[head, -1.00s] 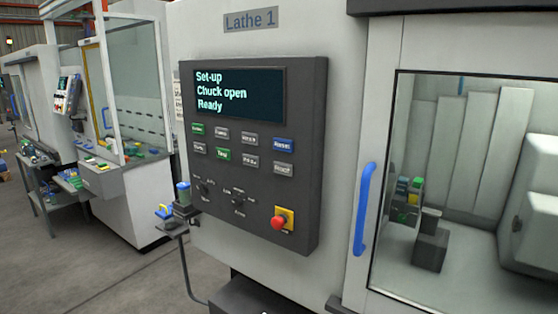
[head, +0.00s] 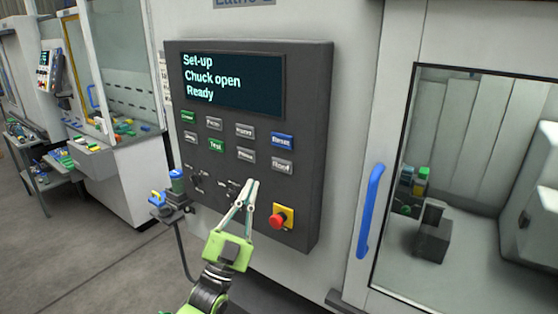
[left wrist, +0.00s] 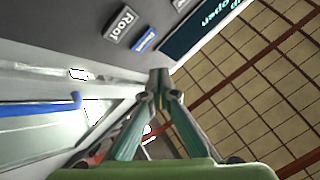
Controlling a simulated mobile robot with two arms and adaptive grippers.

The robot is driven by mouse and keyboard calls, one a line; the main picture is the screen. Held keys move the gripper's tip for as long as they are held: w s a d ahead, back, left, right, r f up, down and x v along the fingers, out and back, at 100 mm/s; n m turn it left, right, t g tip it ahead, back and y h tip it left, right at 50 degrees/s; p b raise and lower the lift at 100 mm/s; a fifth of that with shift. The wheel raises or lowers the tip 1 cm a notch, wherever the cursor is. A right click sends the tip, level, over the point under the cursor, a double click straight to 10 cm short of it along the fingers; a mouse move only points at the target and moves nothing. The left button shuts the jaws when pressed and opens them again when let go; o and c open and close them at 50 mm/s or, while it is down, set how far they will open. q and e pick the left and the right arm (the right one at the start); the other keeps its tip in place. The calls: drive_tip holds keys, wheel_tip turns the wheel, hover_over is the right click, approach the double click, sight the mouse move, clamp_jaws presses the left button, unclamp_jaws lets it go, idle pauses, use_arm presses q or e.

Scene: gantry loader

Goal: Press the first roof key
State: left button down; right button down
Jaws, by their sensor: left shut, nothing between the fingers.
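The roof key (head: 281,165) is a grey key at the right end of the lower key row on the dark control panel (head: 320,150). It also shows in the left wrist view (left wrist: 120,25), upper left of the fingertips. My left gripper (head: 250,187) is shut and empty, in front of the panel. In the head view its tips appear below and left of the roof key, over the area under the lower key row. I cannot tell their gap to the panel. The panel's screen (head: 232,84) reads "Set-up, Chuck open, Ready". My right gripper is not in view.
A red emergency stop (head: 278,220) on a yellow plate sits below the roof key. A blue door handle (head: 370,210) stands right of the panel. A small stand (head: 176,212) with coloured parts is at lower left.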

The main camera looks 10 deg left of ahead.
sight(282, 166)
use_arm(q)
drive_tip(key=shift+s+r, duration=0.15)
drive_tip(key=shift+w+d+b, duration=0.5)
drive_tip(key=shift+w+b, duration=0.4)
drive_tip(key=shift+w, duration=0.5)
drive_tip(key=shift+w+d+b, duration=0.55)
drive_tip(key=shift+w+b, duration=0.35)
drive_tip(key=shift+w, duration=0.55)
drive_tip(key=shift+w+d+b, duration=0.5)
drive_tip(key=shift+w+b, duration=0.4)
drive_tip(key=shift+w, duration=0.5)
drive_tip(key=shift+w+d+b, duration=0.15)
drive_tip(key=shift+w+b, duration=0.25)
drive_tip(key=shift+b, duration=0.05)
